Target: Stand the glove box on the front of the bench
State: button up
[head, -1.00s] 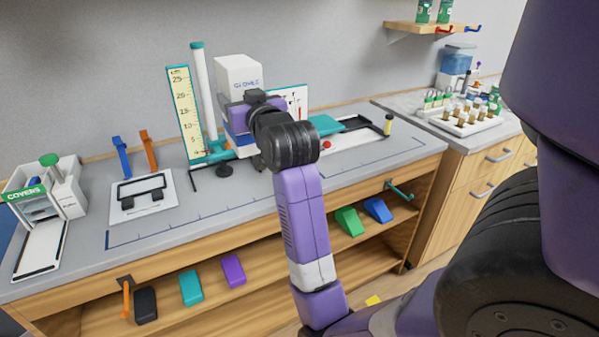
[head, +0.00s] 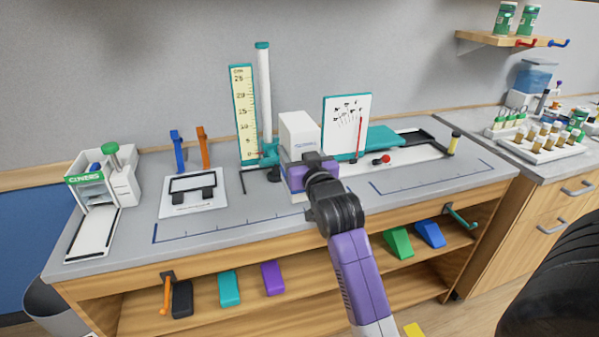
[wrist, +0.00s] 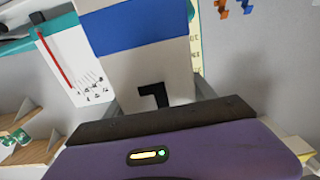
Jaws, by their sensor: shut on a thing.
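The glove box is a white box (head: 299,130) with a blue band, upright in my gripper (head: 312,172) over the middle of the bench (head: 235,212). My gripper is shut on it and hides much of its near side. I cannot tell whether its base touches the bench top. In the wrist view the box (wrist: 181,66) fills the upper middle, with the blue band and a black mark, between the fingers of my gripper (wrist: 155,100).
Behind the box stand a ruler board (head: 243,110), a white column (head: 264,100) and a white chart (head: 345,125). A framed white plate (head: 194,205) and a covers dispenser (head: 122,182) are to the left. The front strip left of the box is clear.

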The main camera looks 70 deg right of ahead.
jog(key=shift+f, duration=2.8)
jog(key=shift+f+b, duration=0.15)
jog(key=shift+b, duration=0.15)
jog(key=o, duration=1.8)
jog(key=b+v, duration=0.1)
jog(key=v, duration=1.1)
jog(key=shift+b, duration=0.35)
